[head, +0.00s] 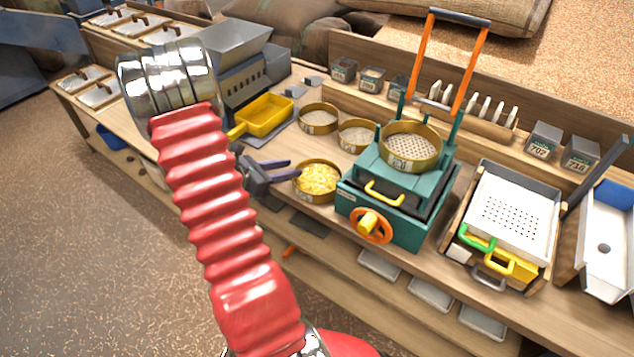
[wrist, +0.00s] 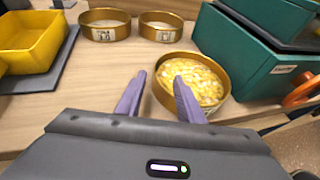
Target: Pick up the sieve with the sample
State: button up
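The sieve with the sample (head: 318,181) is a round brass ring filled with yellow kernels, standing on the bench left of the teal shaker. It also shows in the wrist view (wrist: 200,82), ahead of my gripper. My gripper (head: 294,169) has purple fingers and is open, just left of this sieve. In the wrist view my gripper (wrist: 159,77) has its left fingertip outside the rim, while the right one overlaps the rim and kernels. The near left rim shows between the fingers. I cannot tell whether they touch it.
The teal shaker (head: 400,205) with another sieve (head: 411,147) on top stands close on the right. Two empty sieves (head: 318,119) (head: 357,135) stand behind. A yellow scoop tray (head: 265,114) lies on a grey mat at the left. The bench's front edge is near.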

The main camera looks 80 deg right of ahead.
aim_at(311, 164)
jog(key=shift+x, duration=0.95)
jog(key=shift+x, duration=2.6)
grip_shut()
jog(key=shift+f, duration=0.1)
jog(key=shift+a, duration=0.1)
